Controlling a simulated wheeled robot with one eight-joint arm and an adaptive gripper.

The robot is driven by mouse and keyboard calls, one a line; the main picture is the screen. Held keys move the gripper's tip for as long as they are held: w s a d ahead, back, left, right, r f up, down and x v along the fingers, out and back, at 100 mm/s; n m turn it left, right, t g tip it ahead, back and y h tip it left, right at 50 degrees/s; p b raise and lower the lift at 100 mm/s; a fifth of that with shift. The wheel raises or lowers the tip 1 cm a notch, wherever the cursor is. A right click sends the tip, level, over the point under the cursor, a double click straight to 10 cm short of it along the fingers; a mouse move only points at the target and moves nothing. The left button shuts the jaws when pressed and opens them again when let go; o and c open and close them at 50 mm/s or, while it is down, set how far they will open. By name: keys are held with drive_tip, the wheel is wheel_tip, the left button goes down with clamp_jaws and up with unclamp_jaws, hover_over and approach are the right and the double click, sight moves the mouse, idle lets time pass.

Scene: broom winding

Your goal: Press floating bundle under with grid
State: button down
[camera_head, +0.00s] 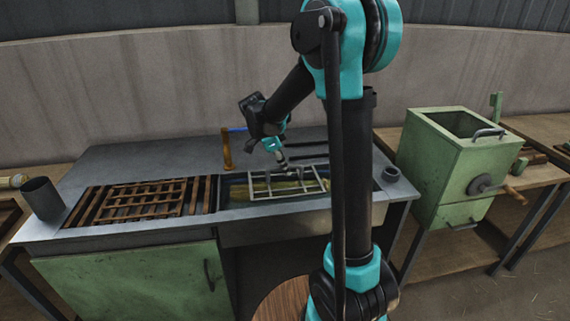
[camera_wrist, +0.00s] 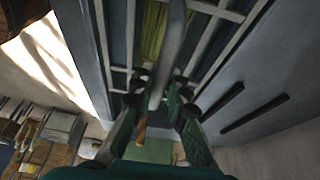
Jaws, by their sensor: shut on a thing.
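A pale metal grid (camera_head: 321,184) lies level at the sunken basin (camera_head: 235,193) in the bench, with its bars over a yellow-green bundle (camera_head: 262,188). The grid (camera_wrist: 221,12) and bundle (camera_wrist: 152,30) also show in the wrist view. I cannot tell how deep the bundle sits or whether the grid touches it. My gripper (camera_head: 279,153) is above the grid, shut on its grey upright handle (camera_head: 282,162). In the wrist view the fingers (camera_wrist: 158,90) stand on both sides of this handle. The water surface is hard to make out.
Dark slatted wooden racks (camera_head: 135,198) lie left of the basin. A dark cup (camera_head: 42,197) stands at the bench's left end. A wooden-handled tool (camera_head: 227,148) is behind the basin, near two dark bars (camera_head: 305,156). A green cranked box (camera_head: 455,160) stands to the right.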

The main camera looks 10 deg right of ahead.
drive_tip(key=shift+f, duration=3.25)
drive_tip(key=shift+f, duration=0.1)
drive_tip(key=c, duration=0.7)
unclamp_jaws()
drive_tip(key=o, duration=0.5)
drive_tip(key=shift+o, duration=0.2)
drive_tip(key=v, duration=1.1)
drive_tip(key=shift+a+r, duration=0.2)
drive_tip(key=shift+r, duration=0.15)
wheel_tip(320, 180, up, 8)
hover_over(284, 180)
drive_tip(key=a, duration=0.4)
drive_tip(key=shift+s+a+r, duration=0.15)
